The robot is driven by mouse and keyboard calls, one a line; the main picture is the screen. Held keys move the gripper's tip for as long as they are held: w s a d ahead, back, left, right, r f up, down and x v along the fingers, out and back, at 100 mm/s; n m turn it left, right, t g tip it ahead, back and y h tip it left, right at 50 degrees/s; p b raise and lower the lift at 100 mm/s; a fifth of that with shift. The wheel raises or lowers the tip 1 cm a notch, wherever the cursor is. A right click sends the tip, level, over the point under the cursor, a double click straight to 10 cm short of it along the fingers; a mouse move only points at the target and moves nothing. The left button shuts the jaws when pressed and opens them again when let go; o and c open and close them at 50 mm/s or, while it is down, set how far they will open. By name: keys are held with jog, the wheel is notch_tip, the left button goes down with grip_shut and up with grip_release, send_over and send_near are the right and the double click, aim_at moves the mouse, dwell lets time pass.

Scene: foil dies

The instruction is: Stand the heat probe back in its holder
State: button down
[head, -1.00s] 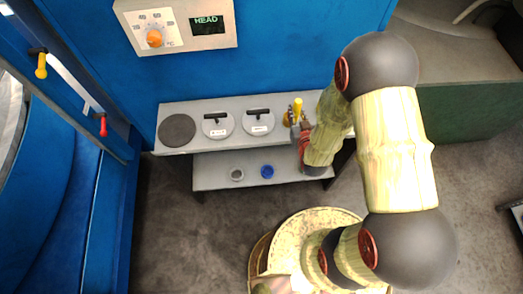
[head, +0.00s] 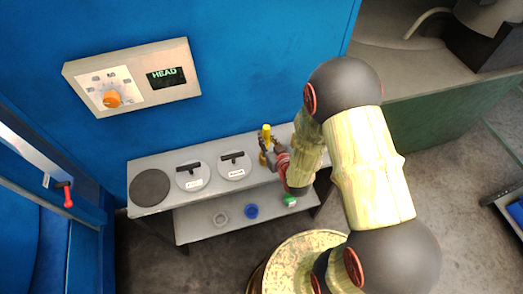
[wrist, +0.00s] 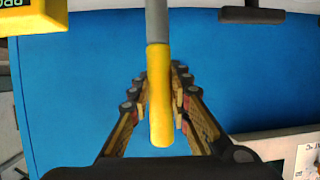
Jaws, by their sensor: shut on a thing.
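The heat probe has a yellow handle (wrist: 160,105) and a grey shaft (wrist: 156,22) in the wrist view. In the head view its yellow handle (head: 266,132) stands up at the right end of the bench. My gripper (wrist: 160,90) has its fingers on both sides of the handle and is shut on it; it also shows in the head view (head: 272,153). A yellow block with dark lettering (wrist: 28,14), perhaps the holder, sits at the wrist view's top left, apart from the shaft. The probe's tip is out of view.
A grey bench (head: 150,168) carries a dark disc (head: 150,187) and two pale discs with black handles (head: 193,176), (head: 234,166). Its lower shelf (head: 190,228) holds a grey ring, a blue item (head: 251,211) and a green item (head: 290,201).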

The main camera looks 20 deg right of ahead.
jog(key=shift+w+f+n+y+b, duration=0.3)
jog(key=shift+w+f+n+b, duration=0.05)
jog(key=shift+w+n, duration=0.05)
jog(key=shift+b, duration=0.7)
dwell(1.7)
jog(key=shift+f+b, duration=3.1)
jog(key=shift+b, duration=0.05)
jog(key=c, duration=1.6)
grip_release()
jog(key=shift+s, duration=0.1)
jog(key=v, duration=1.2)
